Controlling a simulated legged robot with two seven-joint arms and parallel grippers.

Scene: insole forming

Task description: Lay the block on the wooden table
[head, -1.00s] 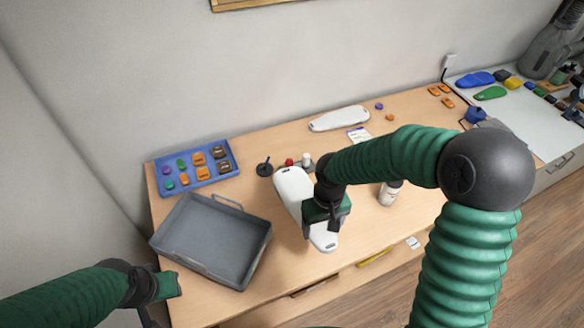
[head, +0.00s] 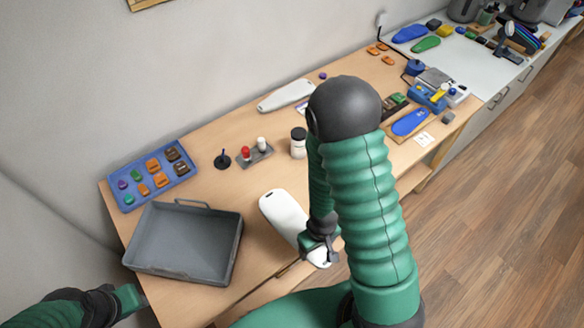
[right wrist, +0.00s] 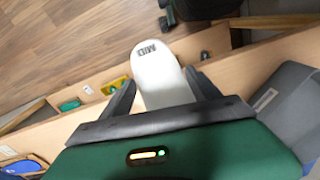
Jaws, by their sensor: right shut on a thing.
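A long white rounded block (head: 281,214) is in my right gripper (head: 318,250), which is shut around its near end by the front of the wooden table (head: 200,195). In the right wrist view the block (right wrist: 160,72) sits between the two dark fingers, its dark-lettered end pointing away over the table's front edge and the floor. Whether its underside touches the table is hard to tell. A similar white block (head: 286,96) lies at the back of the table. My left gripper (head: 132,298) is at the lower left; its fingers are not clear.
A grey bin (head: 140,262) stands left of the held block. Behind it is a blue tray (head: 128,204) of coloured pieces. A black stand (head: 222,160), a small rack (head: 258,157) and a white bottle (head: 299,148) stand behind the block. The wood between bin and block is bare.

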